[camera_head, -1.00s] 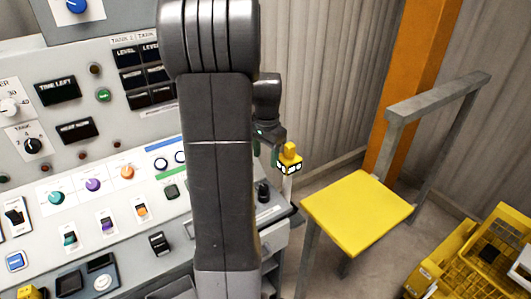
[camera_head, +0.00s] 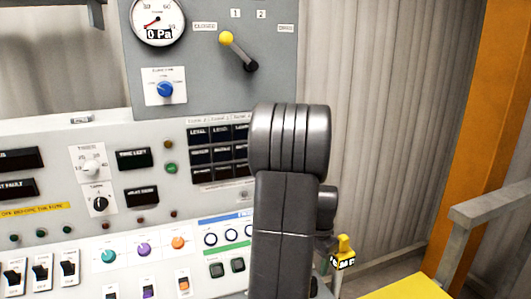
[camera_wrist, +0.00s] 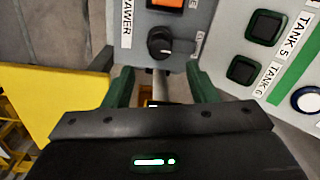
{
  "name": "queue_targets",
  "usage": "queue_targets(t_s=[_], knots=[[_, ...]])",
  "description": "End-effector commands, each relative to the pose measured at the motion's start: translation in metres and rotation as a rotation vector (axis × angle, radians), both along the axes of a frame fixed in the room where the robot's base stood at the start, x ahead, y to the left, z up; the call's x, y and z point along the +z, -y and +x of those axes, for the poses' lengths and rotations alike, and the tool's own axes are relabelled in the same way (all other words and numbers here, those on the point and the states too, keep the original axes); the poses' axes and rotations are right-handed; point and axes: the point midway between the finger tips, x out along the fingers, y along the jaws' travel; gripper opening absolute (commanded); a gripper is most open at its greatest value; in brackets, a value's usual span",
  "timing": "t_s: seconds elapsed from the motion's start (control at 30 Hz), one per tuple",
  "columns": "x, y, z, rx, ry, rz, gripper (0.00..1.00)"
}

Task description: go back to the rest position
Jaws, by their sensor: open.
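My gripper (camera_wrist: 160,82) shows in the wrist view with its two green fingers apart and nothing clearly held between them. A black rotary knob (camera_wrist: 160,43) on the grey panel lies just beyond the fingertips; whether they touch it I cannot tell. In the head view my raised arm stands in front of the right end of the console, and the gripper is hidden behind it.
The console (camera_head: 60,232) with switches and knobs fills the left. Above it are a gauge (camera_head: 158,18) and a yellow-tipped lever (camera_head: 238,50). A yellow-topped stand (camera_head: 405,288) and an orange post (camera_head: 488,120) are at right.

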Motion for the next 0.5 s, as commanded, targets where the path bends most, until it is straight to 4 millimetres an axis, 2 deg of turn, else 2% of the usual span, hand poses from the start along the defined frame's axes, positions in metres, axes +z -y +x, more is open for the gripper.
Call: queue_targets(t_s=[0.03, 0.2, 0.3, 0.5], knots=[[-0.011, 0.0, -0.001, 0.0, -0.006, 0.001, 0.52], [-0.043, -0.001, 0.0, 0.0, -0.006, 0.001, 0.52], [-0.058, -0.001, 0.0, 0.001, -0.004, 0.001, 0.52], [-0.074, -0.001, 0.001, 0.001, -0.001, 0.0, 0.52]])
